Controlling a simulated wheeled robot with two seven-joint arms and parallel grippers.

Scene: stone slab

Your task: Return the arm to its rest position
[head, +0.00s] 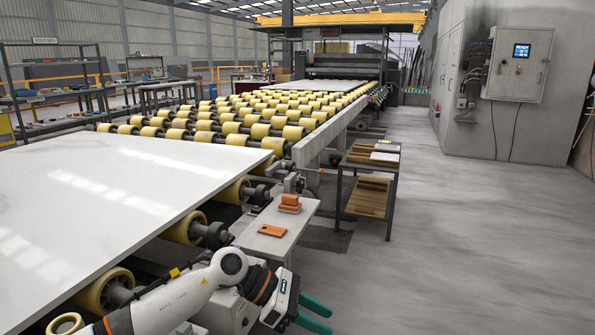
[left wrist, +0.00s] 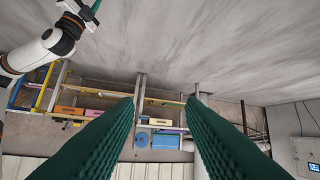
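My left arm comes in from the lower left in the head view, and my left gripper (head: 312,312) is at the bottom, beside the end of a grey ledge. Its two green fingers are spread apart with nothing between them. In the left wrist view the same fingers (left wrist: 160,130) stand wide apart, empty, with floor and shelving beyond. Another arm with a green-tipped gripper (left wrist: 90,14) shows at the top left of the left wrist view, most likely my right one; its fingers are too small and cut off to judge.
A white stone slab (head: 110,200) lies on yellow rollers (head: 190,228) at left. The grey ledge (head: 268,246) holds an orange block (head: 289,204) and a flat orange piece (head: 271,231). A small rack (head: 368,180) stands behind. The floor (head: 470,260) at right is clear.

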